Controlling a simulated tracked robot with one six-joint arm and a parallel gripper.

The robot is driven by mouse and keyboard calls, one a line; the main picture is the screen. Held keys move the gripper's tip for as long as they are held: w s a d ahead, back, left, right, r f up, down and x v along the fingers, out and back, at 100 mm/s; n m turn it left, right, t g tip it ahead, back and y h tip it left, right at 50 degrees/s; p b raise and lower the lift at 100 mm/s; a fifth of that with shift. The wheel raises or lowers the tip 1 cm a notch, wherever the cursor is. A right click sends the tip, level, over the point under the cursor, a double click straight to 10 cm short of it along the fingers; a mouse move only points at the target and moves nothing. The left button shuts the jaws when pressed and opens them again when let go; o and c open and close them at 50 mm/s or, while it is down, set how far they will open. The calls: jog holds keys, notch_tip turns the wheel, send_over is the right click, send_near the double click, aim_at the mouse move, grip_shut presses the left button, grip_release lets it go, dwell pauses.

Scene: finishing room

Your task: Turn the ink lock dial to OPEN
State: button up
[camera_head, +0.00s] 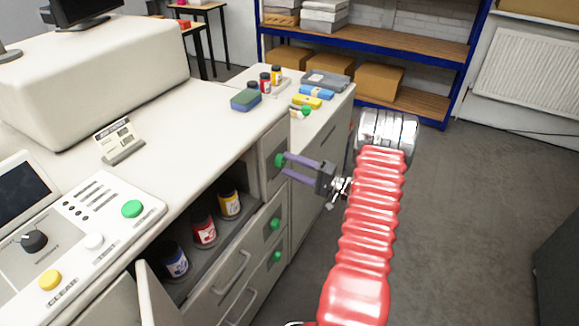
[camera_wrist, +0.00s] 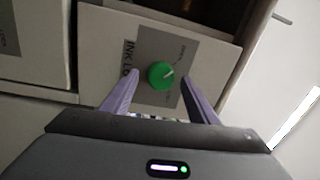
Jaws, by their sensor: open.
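The ink lock dial is a round green knob (camera_wrist: 161,75) with a pale pointer line, on a grey label plate (camera_wrist: 165,50) lettered "INK L…". In the wrist view its pointer slants toward the upper right. The rest of the lettering is too small or hidden. In the head view the dial (camera_head: 280,160) is on the upper front panel of the cabinet. My gripper (camera_head: 285,169) is open, its two purple fingers pointing at the dial. In the wrist view the fingers (camera_wrist: 157,84) stand to either side of the knob, with gaps; I cannot tell whether the tips reach its depth.
Below are two more green knobs (camera_head: 275,224) on drawer fronts. An open compartment holds ink jars (camera_head: 204,230), with an open door (camera_head: 150,295) at its front. Bottles, a sponge (camera_head: 246,100) and small items stand on the top. Floor (camera_head: 440,220) at right is clear.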

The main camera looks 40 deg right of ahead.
jog(key=v, duration=1.2)
jog(key=shift+s, duration=0.4)
jog(key=shift+f, duration=0.1)
jog(key=shift+s, duration=0.1)
